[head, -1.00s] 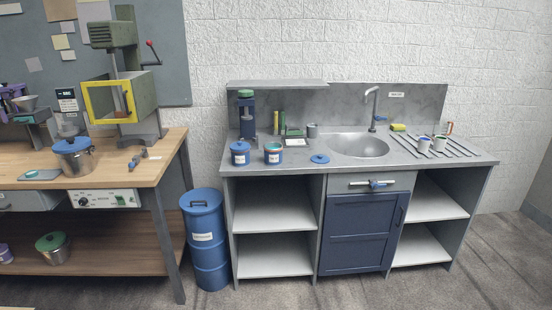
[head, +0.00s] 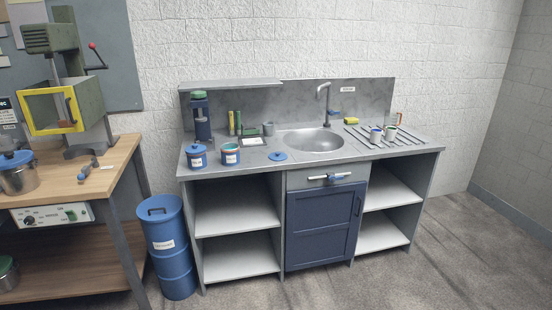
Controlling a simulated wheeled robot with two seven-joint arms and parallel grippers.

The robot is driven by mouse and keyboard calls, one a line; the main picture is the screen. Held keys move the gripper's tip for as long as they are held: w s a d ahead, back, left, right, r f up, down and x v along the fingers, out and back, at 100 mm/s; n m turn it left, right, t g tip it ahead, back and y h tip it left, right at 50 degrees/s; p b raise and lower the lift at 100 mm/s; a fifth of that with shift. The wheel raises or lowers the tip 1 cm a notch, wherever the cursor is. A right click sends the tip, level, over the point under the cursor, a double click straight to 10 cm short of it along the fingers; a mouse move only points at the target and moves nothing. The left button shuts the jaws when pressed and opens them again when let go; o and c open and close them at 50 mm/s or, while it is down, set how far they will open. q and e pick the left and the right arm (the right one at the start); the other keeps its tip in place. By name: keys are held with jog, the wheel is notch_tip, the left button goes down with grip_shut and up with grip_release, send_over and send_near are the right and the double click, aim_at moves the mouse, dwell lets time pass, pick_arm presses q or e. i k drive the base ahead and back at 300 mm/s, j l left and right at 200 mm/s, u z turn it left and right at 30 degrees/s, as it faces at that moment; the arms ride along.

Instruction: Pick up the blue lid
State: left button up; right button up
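A small flat blue lid (head: 277,156) with a knob lies on the grey counter, just left of the sink. An open pot with a white label (head: 230,155) stands to its left. Farther left is a blue-lidded pot (head: 197,156), also with a label. A larger steel pot with a blue lid (head: 17,172) stands on the wooden bench at the left edge, partly cut off. Neither of my grippers shows in the head view.
The grey counter (head: 350,153) holds a sink (head: 312,140), a tap (head: 325,103) and cups on a drainer at right. A blue barrel (head: 167,248) stands between the wooden bench (head: 110,166) and the counter. The floor in front of the counter is clear.

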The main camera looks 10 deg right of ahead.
aim_at(277, 156)
jog(key=i+j, duration=0.3)
jog(key=i, duration=0.2)
jog(key=i+j+z, duration=0.1)
jog(key=i+j, duration=0.2)
jog(key=i, duration=0.25)
